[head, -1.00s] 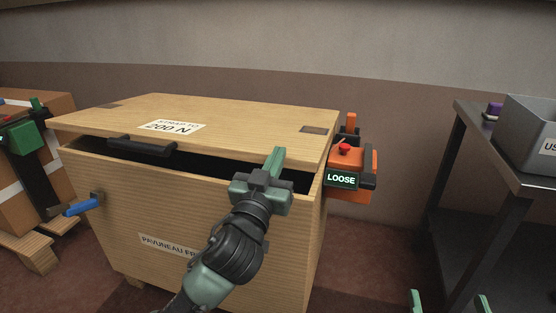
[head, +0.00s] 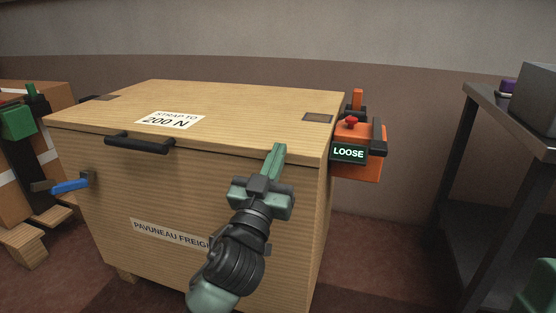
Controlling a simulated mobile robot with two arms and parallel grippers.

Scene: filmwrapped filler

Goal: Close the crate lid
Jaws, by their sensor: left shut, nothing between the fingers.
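The wooden crate (head: 130,205) stands in front of me in the head view. Its lid (head: 230,115) lies flat on top, and no dark gap shows along the front edge. A black handle (head: 140,143) sits on the lid's front edge, and a label on top reads "STRAP TO 200 N". My left gripper (head: 279,152) is shut and empty, upright at the lid's front edge toward the right corner; I cannot tell whether it touches. A green piece of my right arm may show at the lower right corner, but its fingers are not visible.
An orange device (head: 360,160) reading "LOOSE", with a red button, is at the crate's right side. A blue-handled latch (head: 70,186) is at the left. A metal table (head: 500,125) with a grey bin (head: 537,98) stands right. Another strapped crate (head: 14,190) is far left.

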